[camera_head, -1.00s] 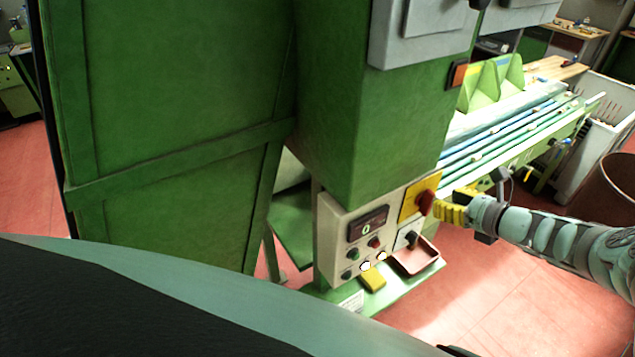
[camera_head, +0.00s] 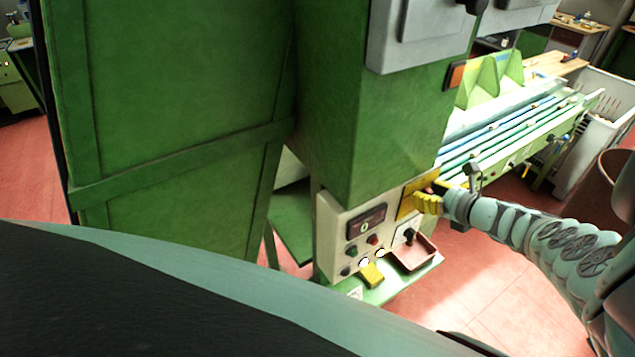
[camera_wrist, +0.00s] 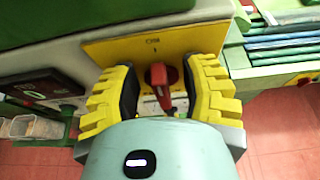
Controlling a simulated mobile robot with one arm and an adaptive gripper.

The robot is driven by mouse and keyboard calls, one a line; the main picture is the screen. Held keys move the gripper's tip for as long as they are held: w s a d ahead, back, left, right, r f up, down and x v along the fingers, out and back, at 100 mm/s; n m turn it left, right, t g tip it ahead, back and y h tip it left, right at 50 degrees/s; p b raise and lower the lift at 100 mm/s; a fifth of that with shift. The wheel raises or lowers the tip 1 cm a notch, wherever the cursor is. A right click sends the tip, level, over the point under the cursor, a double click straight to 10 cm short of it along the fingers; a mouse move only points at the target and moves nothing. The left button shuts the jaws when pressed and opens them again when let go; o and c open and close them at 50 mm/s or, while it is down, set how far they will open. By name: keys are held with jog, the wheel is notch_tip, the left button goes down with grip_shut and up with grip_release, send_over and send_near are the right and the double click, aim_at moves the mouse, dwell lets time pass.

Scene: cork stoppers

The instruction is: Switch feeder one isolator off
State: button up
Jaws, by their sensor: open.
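The feeder isolator is a red rotary handle (camera_wrist: 163,84) on a yellow plate (camera_wrist: 140,46). In the wrist view the plate is marked "ON" with an "I" at the top, and the handle's narrow end points toward my gripper. My gripper (camera_wrist: 163,88) has yellow padded fingers, open, one on each side of the red handle, with gaps visible between pads and handle. In the head view my gripper (camera_head: 428,203) is in front of the yellow plate (camera_head: 408,200) and hides most of the handle.
A brown tray (camera_head: 415,262) and a yellow block (camera_head: 371,275) sit on the green ledge. A conveyor (camera_head: 500,140) stands to the right.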

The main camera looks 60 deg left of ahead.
jog(key=shift+o, duration=0.4)
jog(key=shift+a, duration=0.1)
grip_shut()
